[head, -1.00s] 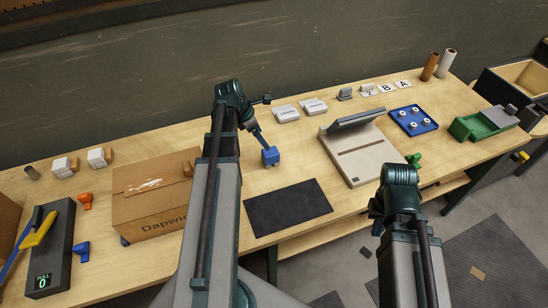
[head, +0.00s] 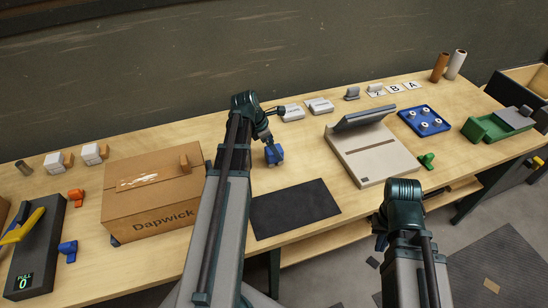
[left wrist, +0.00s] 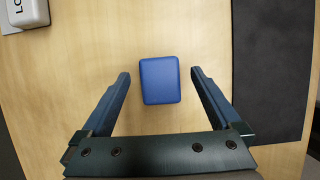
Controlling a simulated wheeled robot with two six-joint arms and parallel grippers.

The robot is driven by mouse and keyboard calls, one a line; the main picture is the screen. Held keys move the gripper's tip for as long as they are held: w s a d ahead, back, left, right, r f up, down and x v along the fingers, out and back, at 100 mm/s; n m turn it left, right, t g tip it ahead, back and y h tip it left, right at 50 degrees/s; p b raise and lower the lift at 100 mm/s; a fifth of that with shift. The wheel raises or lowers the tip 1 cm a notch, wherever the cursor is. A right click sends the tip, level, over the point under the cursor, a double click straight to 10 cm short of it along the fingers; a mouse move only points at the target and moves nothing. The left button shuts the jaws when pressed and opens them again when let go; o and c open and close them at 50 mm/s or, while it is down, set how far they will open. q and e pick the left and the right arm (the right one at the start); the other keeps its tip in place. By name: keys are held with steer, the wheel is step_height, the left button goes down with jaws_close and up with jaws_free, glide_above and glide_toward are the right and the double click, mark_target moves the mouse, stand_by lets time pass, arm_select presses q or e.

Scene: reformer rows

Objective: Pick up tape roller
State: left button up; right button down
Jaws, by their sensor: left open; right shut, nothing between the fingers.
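A blue rounded block (head: 275,155) stands on the wooden table, behind the black mat. From above, in the left wrist view, its smooth top (left wrist: 160,80) shows between my left gripper's fingers, with a gap on each side. I cannot tell for sure that it is the tape roller; no handle or tape shows on it. My left gripper (left wrist: 160,74) is open and empty, pointing down over the block. In the head view my left gripper (head: 268,139) is small and partly hidden. My right gripper (head: 380,238) is shut and empty, off the table's front edge.
A black mat (head: 295,208) lies in front of the block. A cardboard box (head: 150,205) stands to the left. A beige sloped device (head: 372,157) stands to the right. White labelled boxes (head: 292,112) sit behind. Bare tabletop surrounds the block.

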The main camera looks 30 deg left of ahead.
arm_select(q)
steer(key=b+x, duration=0.1)
steer(key=x, duration=0.1)
steer(key=b+x, duration=0.1)
steer(key=b, duration=0.1)
steer(key=shift+s+a+f, duration=0.1)
steer(key=shift+s+f, duration=0.05)
steer(key=shift+f, duration=0.3)
steer(key=shift+w+f+b, duration=0.2)
steer(key=shift+f+b, duration=0.25)
steer(key=shift+r, duration=0.15)
arm_select(e)
step_height(320, 180, down, 4)
steer(key=shift+f, duration=0.15)
arm_select(q)
jaws_close()
